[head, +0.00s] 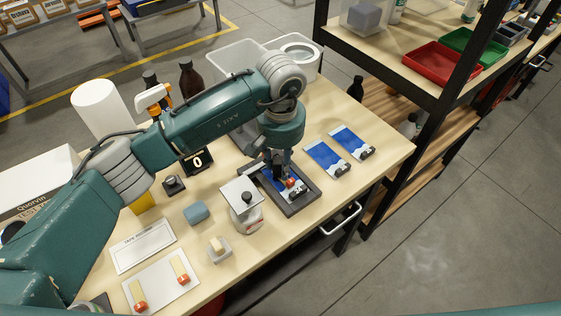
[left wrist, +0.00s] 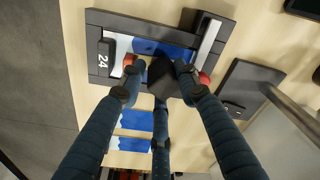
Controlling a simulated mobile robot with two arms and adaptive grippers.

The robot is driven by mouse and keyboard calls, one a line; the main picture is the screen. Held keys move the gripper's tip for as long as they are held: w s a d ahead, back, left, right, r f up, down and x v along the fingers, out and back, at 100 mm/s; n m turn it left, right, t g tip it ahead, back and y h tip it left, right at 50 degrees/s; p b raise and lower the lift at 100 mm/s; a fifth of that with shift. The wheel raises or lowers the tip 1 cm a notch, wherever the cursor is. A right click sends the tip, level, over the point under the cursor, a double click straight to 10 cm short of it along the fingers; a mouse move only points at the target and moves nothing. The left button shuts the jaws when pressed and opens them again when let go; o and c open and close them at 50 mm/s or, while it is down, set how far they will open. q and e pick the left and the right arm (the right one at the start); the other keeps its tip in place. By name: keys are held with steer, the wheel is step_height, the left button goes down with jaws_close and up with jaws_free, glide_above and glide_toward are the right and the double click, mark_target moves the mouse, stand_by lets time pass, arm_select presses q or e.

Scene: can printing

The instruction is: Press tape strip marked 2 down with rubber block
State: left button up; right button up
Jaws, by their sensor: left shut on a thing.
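My left gripper (head: 282,172) is down over a dark framed tray (head: 310,197) at the table's right part. In the left wrist view its three fingers (left wrist: 160,75) close around a small dark block (left wrist: 163,80), which looks like the rubber block. The block is over a blue and white printed sheet (left wrist: 145,46) in the tray; I cannot tell whether it touches. Red tabs show on both sides, one left (left wrist: 128,61) and one right (left wrist: 204,78). The strip between them is hidden, and no number 2 is readable. My right gripper is not in view.
A white card (head: 160,288) with two red-tabbed tape strips lies at the front left. A blue-grey block (head: 197,212) lies mid-table.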

arm_select(q)
steer(key=shift+f+b, duration=0.15)
steer(key=shift+b, duration=0.9)
stand_by(2.9)
stand_by(0.4)
steer(key=shift+r+p, duration=0.95)
steer(key=shift+r, duration=2.6)
